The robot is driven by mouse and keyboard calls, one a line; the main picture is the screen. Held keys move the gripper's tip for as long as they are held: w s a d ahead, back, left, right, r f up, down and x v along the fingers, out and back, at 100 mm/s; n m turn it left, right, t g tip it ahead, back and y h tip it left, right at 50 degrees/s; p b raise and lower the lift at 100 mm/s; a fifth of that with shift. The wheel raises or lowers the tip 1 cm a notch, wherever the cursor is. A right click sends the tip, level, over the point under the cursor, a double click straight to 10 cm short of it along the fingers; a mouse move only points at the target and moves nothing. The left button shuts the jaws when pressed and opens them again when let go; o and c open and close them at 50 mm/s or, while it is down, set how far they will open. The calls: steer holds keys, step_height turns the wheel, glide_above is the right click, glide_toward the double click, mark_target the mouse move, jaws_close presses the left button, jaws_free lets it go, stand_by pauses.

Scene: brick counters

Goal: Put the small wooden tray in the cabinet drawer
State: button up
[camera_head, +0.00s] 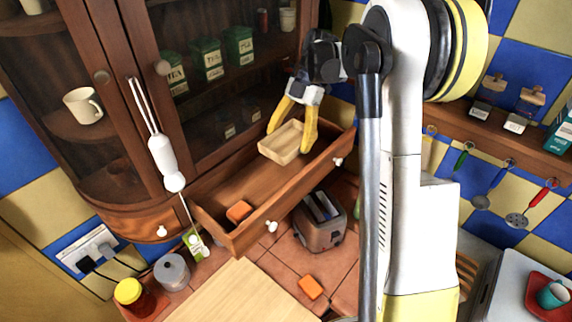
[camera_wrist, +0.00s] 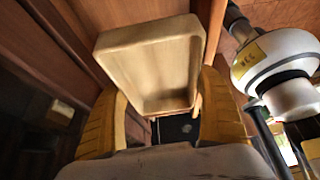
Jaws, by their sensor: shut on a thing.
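The small wooden tray (camera_head: 284,142) is pale and shallow, and it is between the yellow fingers of my gripper (camera_head: 293,126). In the wrist view the tray (camera_wrist: 150,55) sits tilted between both fingers of my gripper (camera_wrist: 170,112), which is shut on it. The cabinet drawer (camera_head: 255,187) is pulled open below the glass cabinet. The tray is over the far right part of the drawer; I cannot tell whether it touches the drawer floor. An orange block (camera_head: 239,212) lies in the drawer's near left end.
A toaster (camera_head: 320,222) stands on the tiled counter in front of the drawer. Another orange block (camera_head: 311,287) lies on the counter. A white hand blender (camera_head: 163,160) hangs before the cabinet doors. A jar (camera_head: 134,295) and a grey roll (camera_head: 172,272) stand at left.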

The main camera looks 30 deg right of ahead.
mark_target(283, 175)
steer(key=f+p, duration=0.1)
steer(key=f, duration=1)
steer(key=shift+w+a+p, duration=0.1)
steer(key=shift+w+p, duration=0.1)
steer(key=shift+p, duration=0.2)
steer(key=shift+w+f, duration=0.2)
steer(key=shift+f, duration=0.1)
steer(key=shift+s+f, duration=0.1)
steer(key=o, duration=1.1)
